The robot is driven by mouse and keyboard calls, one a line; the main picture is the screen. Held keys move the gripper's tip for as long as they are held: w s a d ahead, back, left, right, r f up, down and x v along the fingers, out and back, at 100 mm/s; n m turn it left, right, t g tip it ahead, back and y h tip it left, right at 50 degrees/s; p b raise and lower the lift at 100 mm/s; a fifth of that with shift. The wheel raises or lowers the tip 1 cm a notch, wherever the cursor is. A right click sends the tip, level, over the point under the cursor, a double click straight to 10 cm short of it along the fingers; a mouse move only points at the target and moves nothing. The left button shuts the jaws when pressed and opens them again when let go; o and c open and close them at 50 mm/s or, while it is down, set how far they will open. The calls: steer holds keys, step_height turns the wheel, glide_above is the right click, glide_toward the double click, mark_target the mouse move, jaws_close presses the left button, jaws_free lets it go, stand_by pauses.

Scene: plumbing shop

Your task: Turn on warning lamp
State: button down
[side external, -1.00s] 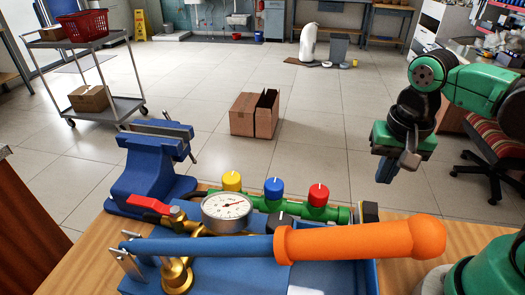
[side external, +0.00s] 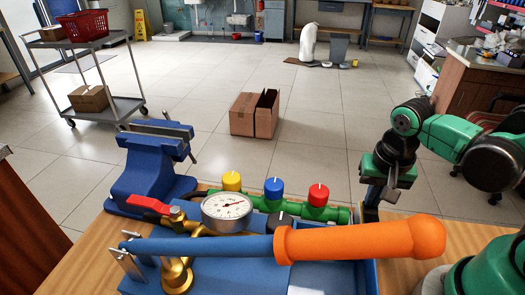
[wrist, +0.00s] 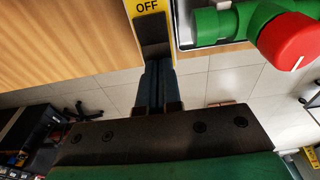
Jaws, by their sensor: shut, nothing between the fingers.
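In the wrist view a yellow switch plate (wrist: 147,7) marked "OFF" carries a dark rocker (wrist: 153,36). My gripper (wrist: 158,68) is shut and empty, its blue fingers pointing at the near end of the rocker. I cannot tell whether they touch it. In the side view my gripper (side external: 370,207) points down at the right end of the green pipe manifold (side external: 340,214), and the switch is mostly hidden there. I cannot make out a warning lamp in either view.
A red knob (side external: 318,195) sits on the manifold beside my gripper, with blue (side external: 274,187) and yellow (side external: 232,181) knobs further left. A gauge (side external: 227,206) and blue vise (side external: 150,165) stand left.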

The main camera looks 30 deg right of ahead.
steer(key=shift+f, duration=0.2)
stand_by(0.3)
steer(key=shift+s+a+r, duration=0.3)
steer(key=shift+s+a, duration=0.2)
steer(key=shift+r, duration=0.2)
step_height(320, 180, up, 14)
steer(key=w+d, duration=0.1)
steer(key=shift+f, duration=0.2)
stand_by(0.5)
steer(key=shift+w+d, duration=0.1)
